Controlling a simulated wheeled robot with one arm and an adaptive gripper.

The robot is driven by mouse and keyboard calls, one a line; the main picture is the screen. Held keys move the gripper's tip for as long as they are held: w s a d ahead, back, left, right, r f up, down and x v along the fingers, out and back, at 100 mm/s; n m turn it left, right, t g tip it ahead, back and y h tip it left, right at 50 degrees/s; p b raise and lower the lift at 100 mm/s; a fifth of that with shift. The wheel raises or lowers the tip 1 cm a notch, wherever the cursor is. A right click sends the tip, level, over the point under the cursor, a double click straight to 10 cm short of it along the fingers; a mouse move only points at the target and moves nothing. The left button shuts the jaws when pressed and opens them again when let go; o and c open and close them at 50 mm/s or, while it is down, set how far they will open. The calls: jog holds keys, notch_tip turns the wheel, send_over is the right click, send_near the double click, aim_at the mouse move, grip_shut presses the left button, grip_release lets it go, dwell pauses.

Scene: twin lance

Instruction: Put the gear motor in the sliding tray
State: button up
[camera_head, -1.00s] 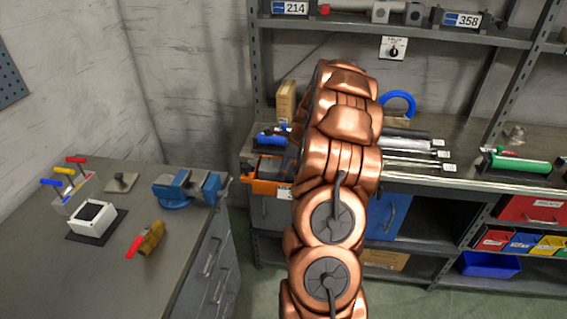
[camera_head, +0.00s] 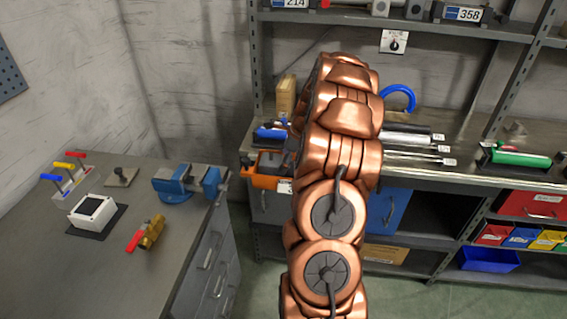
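My arm rises through the middle of the view and bends away toward the bench. My gripper's fingers are hidden behind it, so I cannot see whether they hold anything.
A blue-ended tool (camera_head: 271,134) lies just above the tray. Metal rods (camera_head: 410,158) and a green cylinder (camera_head: 520,159) lie further right. The left table carries a blue vise (camera_head: 188,184), a brass valve (camera_head: 152,232) and a white box (camera_head: 92,211). Shelving overhangs the bench.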

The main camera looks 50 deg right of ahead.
jog(key=b+v, duration=0.3)
jog(key=v, duration=0.9)
jog(key=s+a+r+n+g, duration=0.15)
jog(key=a+n, duration=0.55)
jog(key=a, duration=0.7)
jog(key=s+a+r+n+g, duration=0.1)
jog(key=s+a+n+g, duration=0.15)
jog(key=a+n, duration=0.8)
jog(key=s+a+f+n+h, duration=0.1)
jog(key=s+a+n, duration=0.4)
jog(key=s, duration=0.6)
jog(key=s+a+f+n+g+h, duration=0.1)
jog(key=s+a+f+n, duration=0.3)
jog(key=s+a, duration=0.6)
jog(key=shift+s+a+n, duration=0.3)
jog(key=shift+s+n, duration=0.55)
jog(key=shift+n, duration=0.4)
jog(key=shift+f, duration=0.1)
jog(key=shift+c, duration=0.5)
